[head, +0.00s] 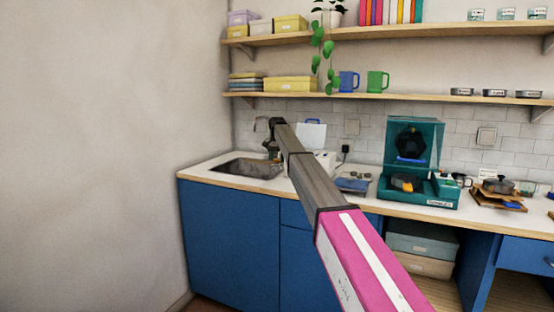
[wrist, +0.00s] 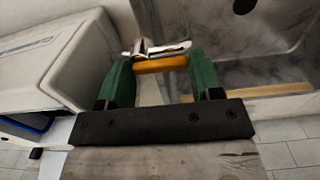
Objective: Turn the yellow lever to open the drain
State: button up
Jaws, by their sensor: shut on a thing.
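The yellow lever (wrist: 160,64) lies crosswise between the two green fingertips of my gripper (wrist: 160,72) in the wrist view. My gripper is shut on it. A shiny metal fitting (wrist: 157,48) sits right behind the lever. The grey sink basin (wrist: 275,50) is to the right of the fingers, with a dark round spot (wrist: 243,5), perhaps the drain, at the top edge. In the head view the sink (head: 240,168) is set in the counter at the left, and my gripper (head: 271,146) is at its back right. The lever is hidden there behind my arm.
A curved tap (head: 260,122) stands behind the sink. A white box-like thing (wrist: 60,55) is close to the left of my fingers. Further right on the counter (head: 425,213) stand a teal machine (head: 415,192) and pans. Shelves (head: 300,37) hang above.

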dwell(0.4)
jog(key=o, duration=0.9)
notch_tip(320, 180, up, 11)
jog(key=shift+f, duration=0.1)
